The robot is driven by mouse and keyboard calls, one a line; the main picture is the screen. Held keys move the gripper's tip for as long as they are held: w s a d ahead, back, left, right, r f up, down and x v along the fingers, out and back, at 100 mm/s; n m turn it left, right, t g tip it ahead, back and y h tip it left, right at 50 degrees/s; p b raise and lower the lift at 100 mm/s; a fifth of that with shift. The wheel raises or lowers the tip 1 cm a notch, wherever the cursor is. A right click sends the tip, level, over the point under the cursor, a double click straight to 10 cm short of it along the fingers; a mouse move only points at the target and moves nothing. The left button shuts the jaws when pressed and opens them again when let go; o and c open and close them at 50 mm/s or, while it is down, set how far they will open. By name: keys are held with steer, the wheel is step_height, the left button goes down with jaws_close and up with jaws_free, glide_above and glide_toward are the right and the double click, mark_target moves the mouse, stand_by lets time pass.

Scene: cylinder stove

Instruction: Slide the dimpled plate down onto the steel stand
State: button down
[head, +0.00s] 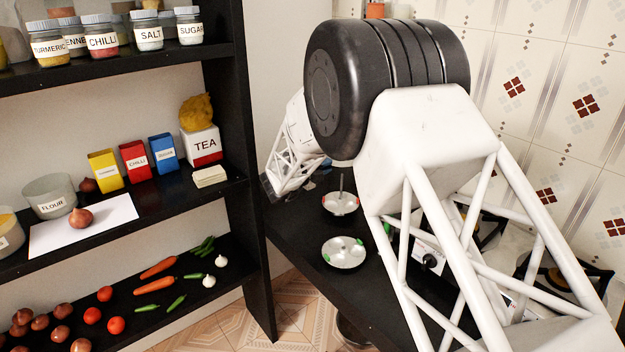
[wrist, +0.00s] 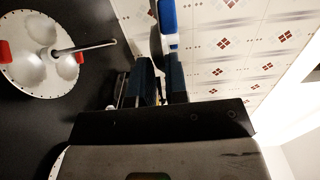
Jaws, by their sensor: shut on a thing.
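One dimpled steel plate with red tabs (head: 340,203) lies on the dark counter, with the thin upright rod of the steel stand (head: 341,182) rising from its middle. This plate (wrist: 28,68) and the rod (wrist: 85,47) also show at the upper left in the wrist view. The head view hides my fingers behind my arm.
A black shelf unit (head: 252,225) with jars, boxes and vegetables stands left of the counter (head: 300,228). A stove (head: 545,270) is at the right, partly behind my arm. The tiled wall (head: 550,90) closes the back. Some bare counter shows around the plates.

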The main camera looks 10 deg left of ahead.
steer(key=shift+w+d+r, duration=0.1)
steer(key=shift+w+d, duration=0.1)
steer(key=shift+w, duration=0.05)
stand_by(0.5)
steer(key=shift+f, duration=7.6)
steer(key=shift+f, duration=0.35)
steer(key=c, duration=1.1)
jaws_free()
steer(key=shift+o, duration=0.2)
steer(key=shift+v, duration=3.95)
steer(key=shift+w, duration=0.1)
